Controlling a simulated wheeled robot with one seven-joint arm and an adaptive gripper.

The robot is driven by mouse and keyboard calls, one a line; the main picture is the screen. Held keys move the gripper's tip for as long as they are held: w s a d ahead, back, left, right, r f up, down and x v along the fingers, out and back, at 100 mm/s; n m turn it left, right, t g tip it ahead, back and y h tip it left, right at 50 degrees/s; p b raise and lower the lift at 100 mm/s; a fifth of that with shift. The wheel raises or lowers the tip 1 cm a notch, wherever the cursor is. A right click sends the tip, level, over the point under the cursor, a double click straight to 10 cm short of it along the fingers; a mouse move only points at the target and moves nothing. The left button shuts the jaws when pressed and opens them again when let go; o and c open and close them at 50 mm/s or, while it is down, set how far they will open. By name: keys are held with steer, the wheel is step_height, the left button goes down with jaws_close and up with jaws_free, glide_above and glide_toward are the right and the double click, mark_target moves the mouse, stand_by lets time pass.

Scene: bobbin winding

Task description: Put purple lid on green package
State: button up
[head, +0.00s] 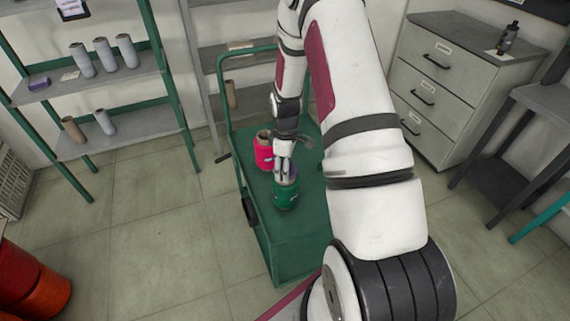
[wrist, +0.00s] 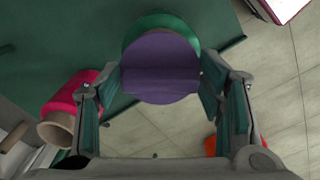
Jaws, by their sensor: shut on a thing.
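The purple lid (wrist: 160,65) is between the fingers of my gripper (wrist: 160,88) in the wrist view. The lid is round, and its near part is darker. The green package (head: 286,196) stands on the green cart top in the head view. In the wrist view its green rim (wrist: 148,22) shows behind the lid, which covers most of it. My gripper (head: 286,178) is shut on the lid just over the package in the head view. I cannot tell whether the lid touches the package.
A pink spool (head: 264,153) stands on the green cart (head: 300,245) beside the package, close to my gripper; it also shows in the wrist view (wrist: 66,100). Shelves with grey spools (head: 103,54) stand at left. A drawer cabinet (head: 450,80) is at right. The front cart top is clear.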

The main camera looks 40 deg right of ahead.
steer(key=shift+f, duration=0.45)
steer(key=o, duration=0.9)
